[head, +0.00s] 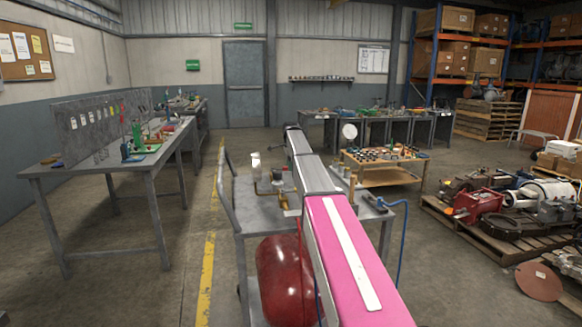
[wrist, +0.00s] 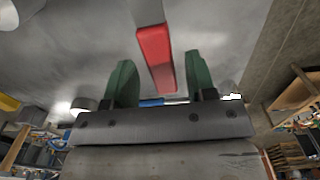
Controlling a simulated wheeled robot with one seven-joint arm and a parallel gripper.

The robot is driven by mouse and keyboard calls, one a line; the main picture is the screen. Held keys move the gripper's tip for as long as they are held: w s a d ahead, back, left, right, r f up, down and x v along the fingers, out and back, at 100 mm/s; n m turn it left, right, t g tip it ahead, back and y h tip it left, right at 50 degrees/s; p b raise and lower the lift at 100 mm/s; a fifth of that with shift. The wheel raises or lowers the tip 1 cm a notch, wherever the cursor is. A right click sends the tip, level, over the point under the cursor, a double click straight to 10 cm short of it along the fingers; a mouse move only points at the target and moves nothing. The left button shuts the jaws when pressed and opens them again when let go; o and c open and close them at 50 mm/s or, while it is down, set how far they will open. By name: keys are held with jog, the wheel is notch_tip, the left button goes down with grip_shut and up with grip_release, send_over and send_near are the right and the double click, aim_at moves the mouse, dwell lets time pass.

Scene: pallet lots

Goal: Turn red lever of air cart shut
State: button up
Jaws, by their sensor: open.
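The red lever (wrist: 155,52) shows in the wrist view as a flat red bar on a grey stem, pointing down between my fingers. My gripper (wrist: 160,82) is open, with one green finger on each side of the lever and gaps on both sides. I cannot tell how deep the lever reaches between them. In the head view the air cart (head: 243,217) stands ahead, with a grey top and a red tank (head: 285,283) below. Brass fittings (head: 277,188) stand on its top. My arm hides part of the cart; I cannot make out the lever or my fingers there.
A grey workbench (head: 95,172) with a pegboard stands left. A wooden table (head: 385,178) with small parts stands behind the cart. Pallets of machine parts (head: 510,240) lie right. A blue hose (head: 403,245) hangs at the cart's right. Floor left of the cart is clear.

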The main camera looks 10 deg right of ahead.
notch_tip(320, 180, up, 11)
dwell(0.4)
jog(key=shift+s+f, duration=0.15)
